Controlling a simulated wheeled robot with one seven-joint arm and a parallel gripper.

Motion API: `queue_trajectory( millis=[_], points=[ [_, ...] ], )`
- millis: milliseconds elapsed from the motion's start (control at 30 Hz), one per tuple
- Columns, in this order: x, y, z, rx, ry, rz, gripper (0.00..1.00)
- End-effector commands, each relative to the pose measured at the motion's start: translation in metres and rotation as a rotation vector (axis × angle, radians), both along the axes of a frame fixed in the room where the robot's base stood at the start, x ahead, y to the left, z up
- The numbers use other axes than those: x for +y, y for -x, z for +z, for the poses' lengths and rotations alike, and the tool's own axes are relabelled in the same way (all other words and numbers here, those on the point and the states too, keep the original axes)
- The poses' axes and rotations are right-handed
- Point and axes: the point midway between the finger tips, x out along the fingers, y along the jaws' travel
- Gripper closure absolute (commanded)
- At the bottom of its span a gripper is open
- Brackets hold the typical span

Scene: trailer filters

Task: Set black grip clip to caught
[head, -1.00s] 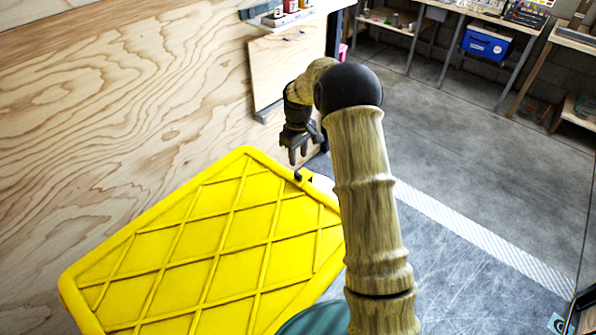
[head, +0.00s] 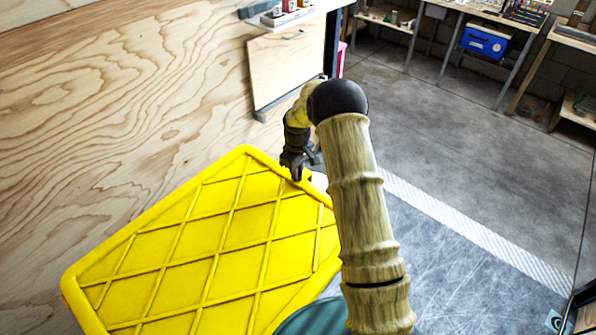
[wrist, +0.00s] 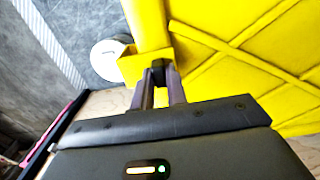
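The black grip clip (wrist: 158,67) is a small dark piece at the corner edge of the yellow lid, seen in the wrist view. In the head view my gripper hides most of it. My gripper (wrist: 160,78) has one finger on each side of the clip, and the fingers look close in against it. In the head view my gripper (head: 296,174) points down at the lid's far right corner. The yellow lid (head: 215,240) has a raised diamond pattern and lies beside the plywood wall.
The plywood wall (head: 130,95) stands along the left. A shelf (head: 292,18) with small bottles and a hanging wooden panel (head: 288,68) are beyond my gripper. A round white object (wrist: 108,60) is near the lid corner. Open grey floor (head: 440,150) lies to the right.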

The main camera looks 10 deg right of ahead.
Motion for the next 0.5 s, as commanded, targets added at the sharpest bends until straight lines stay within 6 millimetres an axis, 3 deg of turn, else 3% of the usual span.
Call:
queue_trajectory(
  millis=[233,500],
  points=[
    [-0.001,0.0,0.001,-0.001,-0.001,-0.003,1.0],
    [0.023,0.008,0.001,0.001,-0.001,0.002,1.0]
  ],
)
